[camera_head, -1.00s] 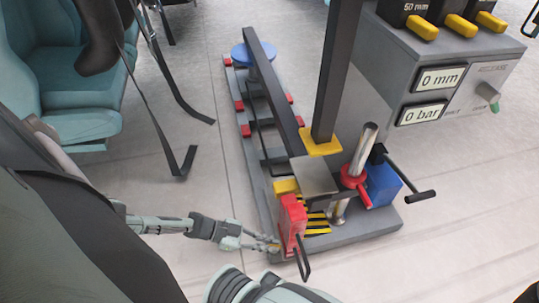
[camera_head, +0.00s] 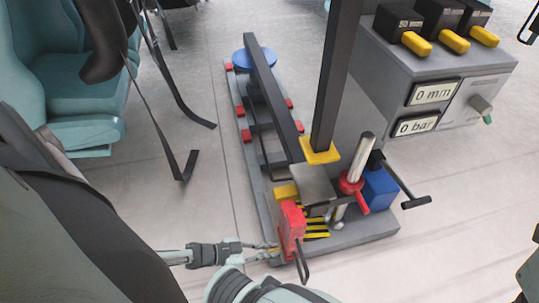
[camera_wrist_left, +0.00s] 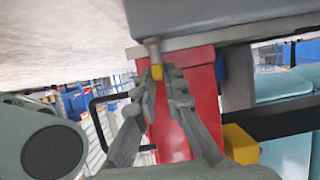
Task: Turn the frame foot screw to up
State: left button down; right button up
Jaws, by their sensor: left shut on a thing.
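The frame foot screw (camera_wrist_left: 153,48) shows in the left wrist view as a short metal pin with a yellow end, at the edge of the grey base plate (camera_wrist_left: 210,18). My left gripper (camera_head: 270,247) is at the near left corner of the frame, beside the red block (camera_head: 291,225). In the left wrist view its fingers (camera_wrist_left: 160,88) are closed around the screw's yellow end, in front of the red block. The fingertips partly hide the screw, and its turned position cannot be told. The screw is too small to make out in the head view. My right gripper is not in view.
A black handle (camera_head: 302,262) sticks out by the red block. A post with a red collar (camera_head: 350,186) and a blue block (camera_head: 379,187) stand to the right. A grey console (camera_head: 440,75) is at upper right, teal seats (camera_head: 70,110) at left. The floor is clear around the frame.

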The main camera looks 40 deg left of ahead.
pick_arm(q)
jog(key=c, duration=1.6)
grip_release()
